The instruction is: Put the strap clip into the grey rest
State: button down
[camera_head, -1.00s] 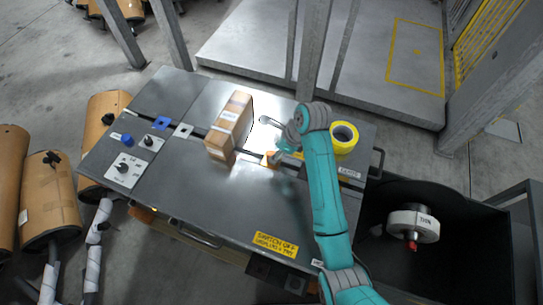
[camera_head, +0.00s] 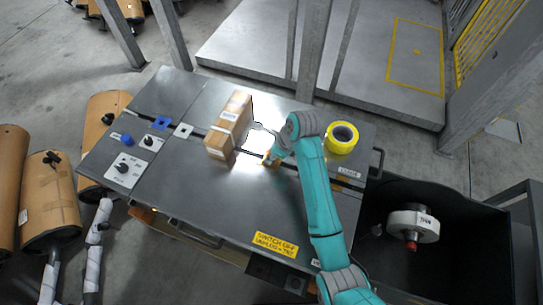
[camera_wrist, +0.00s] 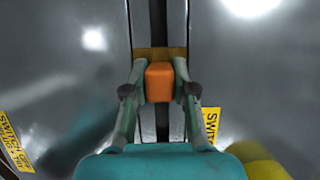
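An orange block (camera_wrist: 160,83), which I take to be the strap clip, sits between my gripper's fingers in the wrist view, over a flat brown piece (camera_wrist: 160,53). In the head view a small orange and tan shape (camera_head: 267,159) shows beside the cardboard box. My gripper (camera_wrist: 160,68) has one finger on each side of the block, very close to it. I cannot tell whether the fingers press on it. A small light grey square with a dark centre (camera_head: 183,130), possibly the grey rest, lies on the bench left of the box.
The cardboard box (camera_head: 229,125) stands upright just left of my gripper. Yellow tape (camera_head: 342,137) lies to the right. A blue square (camera_head: 161,123), a blue knob (camera_head: 127,140) and a switch plate (camera_head: 124,170) are at the left. The bench front (camera_head: 225,205) is clear.

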notch_tip(320, 180, up, 10)
dwell(0.7)
jog(key=shift+s, duration=0.15)
